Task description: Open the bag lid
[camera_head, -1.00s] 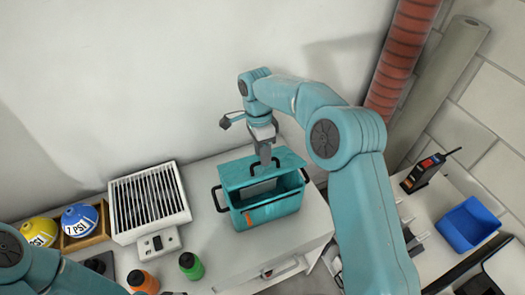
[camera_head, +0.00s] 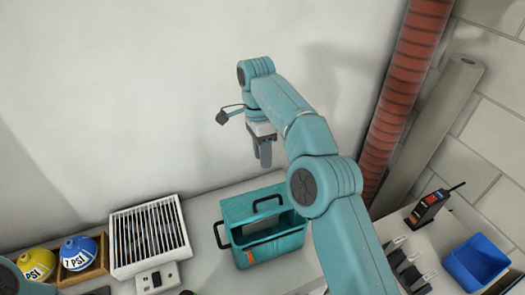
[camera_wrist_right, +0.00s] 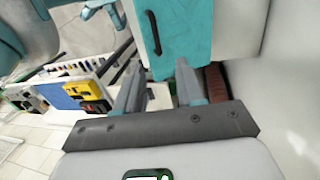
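The teal bag (camera_head: 275,248) stands on the white counter, partly covered by my right arm at its right side. Its teal lid (camera_head: 238,207) shows at the back with a black handle, and a dark opening shows between lid and front wall; the exact lid angle is hard to tell. My right gripper (camera_head: 262,160) hangs above and behind the bag near the wall, apart from it. In the right wrist view its fingers (camera_wrist_right: 158,88) are spread and empty, with a teal panel (camera_wrist_right: 185,30) and black handle beyond. My left gripper is not in view.
A white slatted box (camera_head: 148,238) stands left of the bag, with yellow (camera_head: 37,264) and blue (camera_head: 78,252) round items beyond it. A red corrugated pipe (camera_head: 405,95) rises at right. A blue bin (camera_head: 475,262) and radio (camera_head: 430,205) sit on the right-hand surface.

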